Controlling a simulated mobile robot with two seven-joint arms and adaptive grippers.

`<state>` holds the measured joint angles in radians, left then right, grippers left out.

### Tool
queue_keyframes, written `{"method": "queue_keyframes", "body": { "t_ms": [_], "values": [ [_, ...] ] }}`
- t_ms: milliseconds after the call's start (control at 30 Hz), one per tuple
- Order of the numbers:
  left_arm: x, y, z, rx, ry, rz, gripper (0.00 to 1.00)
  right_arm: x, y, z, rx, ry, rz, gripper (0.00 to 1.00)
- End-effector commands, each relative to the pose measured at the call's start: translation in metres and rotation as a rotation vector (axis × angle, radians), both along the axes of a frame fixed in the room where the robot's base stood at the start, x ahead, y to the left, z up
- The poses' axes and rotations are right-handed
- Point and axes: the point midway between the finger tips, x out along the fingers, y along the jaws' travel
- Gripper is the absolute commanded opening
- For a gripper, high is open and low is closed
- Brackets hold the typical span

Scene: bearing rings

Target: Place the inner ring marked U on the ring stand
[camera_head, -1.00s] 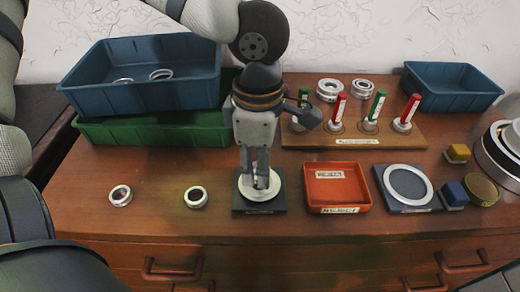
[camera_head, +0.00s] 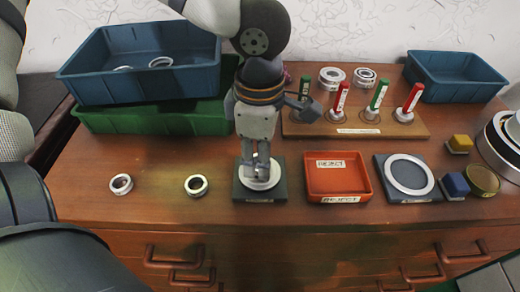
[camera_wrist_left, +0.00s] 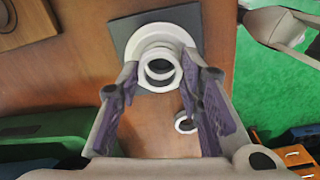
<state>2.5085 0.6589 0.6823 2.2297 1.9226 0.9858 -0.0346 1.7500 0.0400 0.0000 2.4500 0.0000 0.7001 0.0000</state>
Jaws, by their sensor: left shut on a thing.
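My left gripper (camera_head: 260,170) points down over a dark square base (camera_head: 242,191) with a white disc on it (camera_head: 272,184), which I take for the ring stand. In the left wrist view the gripper (camera_wrist_left: 163,78) is shut on a pale metal ring (camera_wrist_left: 160,85), at the disc (camera_wrist_left: 152,32). I cannot tell whether the ring touches the disc. No U mark is readable on it. Two similar small rings lie on the table to the left, one nearer (camera_head: 196,185) and one farther left (camera_head: 121,184).
A red reject tray (camera_head: 364,190) stands right of the base, then a dark plate with a large ring (camera_head: 409,175). Behind is a wooden rack (camera_head: 300,125) with red and green pegs. Blue (camera_head: 90,85) and green (camera_head: 100,122) bins stand back left.

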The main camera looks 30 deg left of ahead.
Motion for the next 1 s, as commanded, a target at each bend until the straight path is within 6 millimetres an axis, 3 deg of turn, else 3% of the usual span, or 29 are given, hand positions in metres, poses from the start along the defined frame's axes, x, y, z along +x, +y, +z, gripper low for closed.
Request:
{"method": "queue_keyframes", "body": {
  "t_ms": [367, 400, 500, 833, 1000],
  "values": [
    [0.0, 0.0, -0.012, 0.0, 0.0, -0.001, 0.05, -0.002, 0.0, -0.002, 0.0, 0.007, 0.0, 0.4],
    [0.0, 0.0, -0.012, 0.0, 0.0, -0.001, 0.38, -0.002, 0.0, -0.002, 0.0, 0.007, 0.0, 0.4],
    [0.0, 0.0, -0.012, 0.0, 0.0, 0.0, 0.57, -0.002, 0.0, -0.001, 0.0, 0.006, 0.0, 0.4],
    [0.0, 0.0, -0.007, -0.002, -0.002, 0.002, 0.57, -0.002, 0.0, -0.001, 0.0, 0.006, 0.0, 0.4],
    [0.001, -0.001, 0.031, -0.003, -0.007, 0.002, 0.57, -0.002, 0.0, -0.001, 0.0, 0.006, 0.0, 0.4]
  ]
}}
